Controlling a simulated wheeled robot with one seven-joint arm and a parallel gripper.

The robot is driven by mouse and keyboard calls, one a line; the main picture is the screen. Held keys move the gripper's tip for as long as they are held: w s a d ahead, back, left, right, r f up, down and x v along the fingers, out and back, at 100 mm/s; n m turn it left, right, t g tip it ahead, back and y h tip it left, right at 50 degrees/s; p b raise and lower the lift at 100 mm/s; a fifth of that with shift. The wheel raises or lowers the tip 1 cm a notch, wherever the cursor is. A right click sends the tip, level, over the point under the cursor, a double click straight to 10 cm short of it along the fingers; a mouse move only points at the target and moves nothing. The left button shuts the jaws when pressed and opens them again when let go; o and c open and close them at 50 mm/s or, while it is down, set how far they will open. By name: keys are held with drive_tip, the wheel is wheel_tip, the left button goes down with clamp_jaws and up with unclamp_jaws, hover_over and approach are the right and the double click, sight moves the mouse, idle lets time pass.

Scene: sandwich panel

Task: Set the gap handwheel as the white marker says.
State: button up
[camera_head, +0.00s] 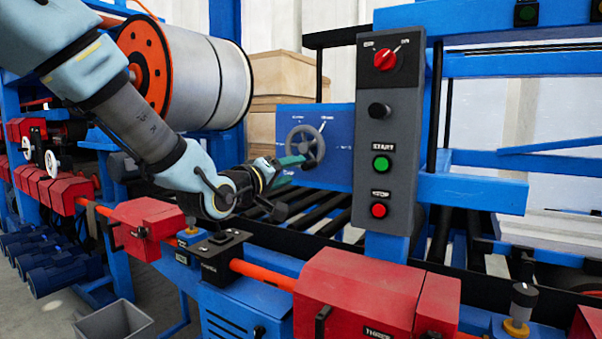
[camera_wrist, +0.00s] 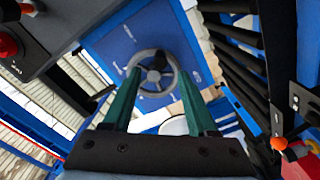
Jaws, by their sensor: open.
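The grey gap handwheel (camera_head: 306,141) is mounted on a blue panel (camera_head: 341,175) beside the grey control box. White marks and small lettering, too small to read, stand around it on the panel. In the wrist view the handwheel (camera_wrist: 155,66) shows its round rim, spokes and hub face-on. My gripper (camera_head: 292,161) is at the wheel's lower left, partly covering it. In the wrist view my gripper (camera_wrist: 158,82) is open, with its green fingers on either side of the wheel. I cannot tell whether they touch the rim. I cannot make out a pointer on the wheel.
The grey control box (camera_head: 374,216) stands just right of the panel, with a red selector (camera_head: 385,60), black knob (camera_head: 379,110), green button (camera_head: 381,163) and red button (camera_head: 379,210). Black rollers (camera_head: 335,212) run below. Red housings (camera_head: 350,290) line the front. A large spool (camera_head: 212,84) is behind my arm.

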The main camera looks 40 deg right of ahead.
drive_tip(key=shift+v, duration=1.5)
